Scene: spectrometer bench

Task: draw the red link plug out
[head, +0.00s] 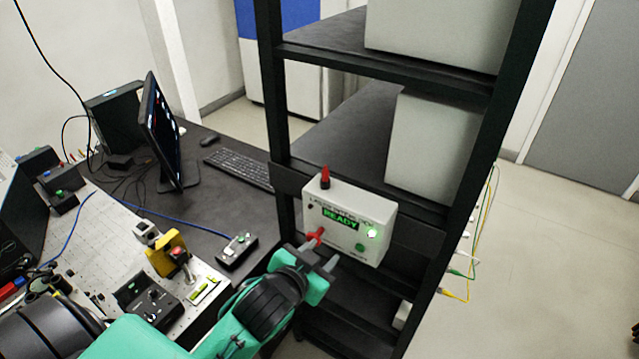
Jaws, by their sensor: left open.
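A pale grey box (372,218) with a lit green READY display hangs on the black rack's near side. A red piece (316,236), which looks like the red link plug, sticks out of the box's lower left front. My left gripper (318,260) is open just below and in front of it. I cannot tell whether a finger touches it. The gripper partly hides the box's lower left corner. My right gripper is not in view.
A red-capped part (325,178) stands on top of the box. The black rack posts (280,130) flank it. A small switch box (237,251) sits on the bench edge to the left, near a keyboard (240,168) and a monitor (160,132). Cables hang at the rack's right.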

